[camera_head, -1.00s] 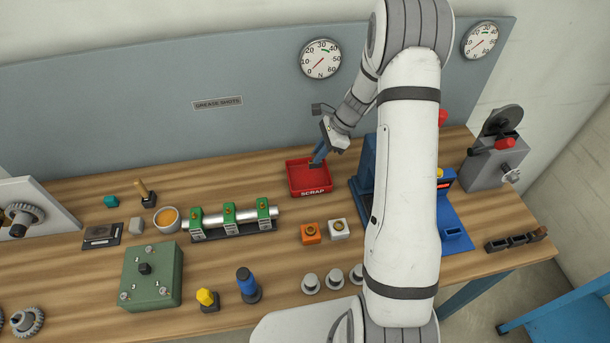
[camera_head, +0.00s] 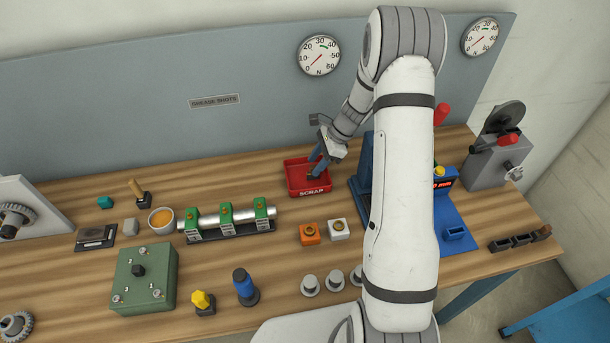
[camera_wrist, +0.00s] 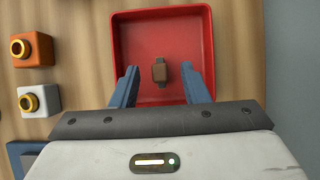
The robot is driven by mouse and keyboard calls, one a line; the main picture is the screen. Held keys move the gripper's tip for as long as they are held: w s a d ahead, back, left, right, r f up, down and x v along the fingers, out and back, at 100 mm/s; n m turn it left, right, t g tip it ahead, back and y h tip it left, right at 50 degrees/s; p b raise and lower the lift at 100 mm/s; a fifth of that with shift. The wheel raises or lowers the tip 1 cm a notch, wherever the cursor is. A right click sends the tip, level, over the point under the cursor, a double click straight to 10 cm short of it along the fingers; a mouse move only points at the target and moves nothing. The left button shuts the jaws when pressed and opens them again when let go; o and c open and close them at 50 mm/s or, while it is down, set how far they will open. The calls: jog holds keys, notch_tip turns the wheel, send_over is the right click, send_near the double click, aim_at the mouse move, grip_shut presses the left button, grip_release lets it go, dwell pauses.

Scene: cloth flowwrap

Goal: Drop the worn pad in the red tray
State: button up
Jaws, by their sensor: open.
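The red tray (camera_head: 293,178), marked SCRAP, sits on the bench below my arm. My gripper (camera_head: 316,173) is over the tray with its blue fingers pointing down into it. In the wrist view my gripper (camera_wrist: 157,88) is open, with a finger on each side. A small brown pad (camera_wrist: 160,71) with dark ends lies inside the red tray (camera_wrist: 190,20), between and just beyond the fingertips, apart from both. In the head view a small dark shape in the tray by the fingertips is too small to tell clearly.
An orange block (camera_head: 310,234) and a white block (camera_head: 339,229) stand in front of the tray. A blue machine (camera_head: 362,190) stands close to its right. A shaft with green clamps (camera_head: 228,219) lies to the left. The back panel (camera_head: 200,130) rises behind.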

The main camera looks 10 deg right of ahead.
jog(key=b+v, duration=0.1)
jog(key=v, duration=0.6)
jog(key=shift+d+r, duration=0.2)
jog(key=shift+r, duration=0.15)
jog(key=s+a+r+n+t+h, duration=0.1)
jog(key=s+r+n+h, duration=0.1)
jog(key=s+r+n, duration=0.3)
jog(key=s+a+r+n+t+h, duration=0.1)
jog(key=s+r+n, duration=0.5)
jog(key=s, duration=0.8)
jog(key=s+a+r+n+t+h, duration=0.1)
jog(key=s+a+r+n+h, duration=0.2)
jog(key=s+r+n, duration=0.2)
jog(key=shift+s+a+r+n, duration=0.3)
jog(key=shift+s+n, duration=0.7)
jog(key=shift+s, duration=1.15)
jog(key=shift+d+r, duration=0.1)
jog(key=shift+c, duration=0.5)
